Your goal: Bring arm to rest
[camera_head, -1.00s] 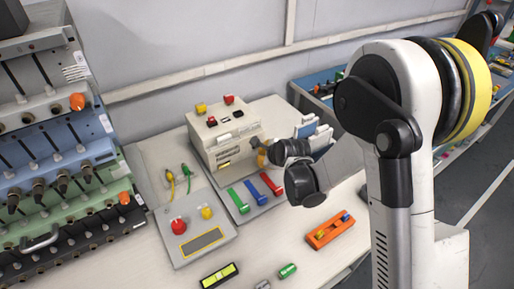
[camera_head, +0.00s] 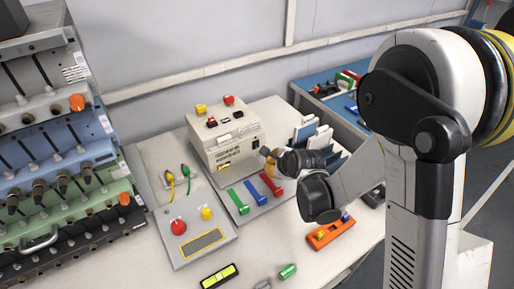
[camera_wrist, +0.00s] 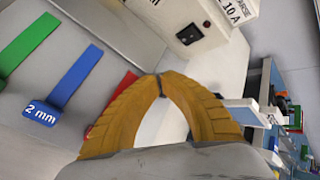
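My gripper (camera_wrist: 161,82) fills the lower middle of the wrist view. Its two yellow-orange fingers curve together and their tips meet, with nothing seen between them. In the head view my gripper (camera_head: 268,156) is partly hidden by my wrist, in front of the beige tester box (camera_head: 225,137) and above the right side of the bench. My arm is bent, with its elbow at the right of the head view.
Green, blue and red gauge strips (camera_head: 256,193) lie beside my gripper. Pouch cells in a rack (camera_head: 310,131) stand just behind it. An orange level-like block (camera_head: 330,232) lies below my wrist. The front of the bench (camera_head: 190,275) has free room.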

